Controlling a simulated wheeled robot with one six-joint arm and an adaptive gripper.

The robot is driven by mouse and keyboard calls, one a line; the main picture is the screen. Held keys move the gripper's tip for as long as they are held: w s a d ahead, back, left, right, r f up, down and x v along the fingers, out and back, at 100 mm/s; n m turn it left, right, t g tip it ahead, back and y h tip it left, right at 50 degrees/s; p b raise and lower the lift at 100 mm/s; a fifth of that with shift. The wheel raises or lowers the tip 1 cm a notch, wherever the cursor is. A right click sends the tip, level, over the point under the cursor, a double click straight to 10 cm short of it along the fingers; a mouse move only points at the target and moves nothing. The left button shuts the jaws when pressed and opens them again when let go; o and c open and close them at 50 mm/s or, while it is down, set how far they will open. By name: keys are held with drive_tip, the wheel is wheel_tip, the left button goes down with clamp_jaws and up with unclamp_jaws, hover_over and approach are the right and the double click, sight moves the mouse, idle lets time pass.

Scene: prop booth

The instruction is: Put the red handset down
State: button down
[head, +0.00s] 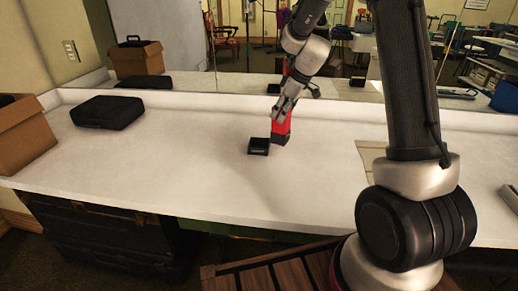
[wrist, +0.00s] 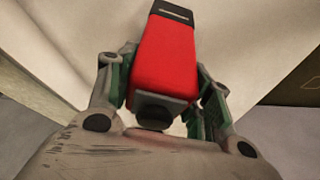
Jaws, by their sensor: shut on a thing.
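The red handset (head: 282,128) is upright with its black base end down, at the middle of the white counter (head: 200,150). In the head view I cannot tell whether its base touches the counter or is just above it. My gripper (head: 285,108) is shut on the upper part of the handset from above. In the wrist view the red handset (wrist: 165,60) sits between the green-padded fingers of my gripper (wrist: 163,95). A small black open-topped box (head: 258,147) stands on the counter just left of the handset's base.
A flat black case (head: 108,111) lies at the counter's left, beside a cardboard box (head: 22,135). A mirror (head: 345,90) runs along the back edge. A beige sheet or board (head: 372,150) lies to the right. Counter between the case and the black box is clear.

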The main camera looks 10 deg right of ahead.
drive_tip(key=w+a+r+n+g+h, duration=0.15)
drive_tip(key=a+n+g, duration=0.25)
drive_tip(key=n, duration=0.7)
drive_tip(key=w+a+r+n+g, duration=0.3)
drive_tip(key=n, duration=0.8)
wheel_tip(320, 180, down, 9)
drive_tip(key=shift+a, duration=0.2)
drive_tip(key=c, duration=0.6)
unclamp_jaws()
drive_tip(key=shift+f, duration=0.1)
drive_tip(key=v, duration=1.2)
drive_tip(key=shift+w, duration=0.1)
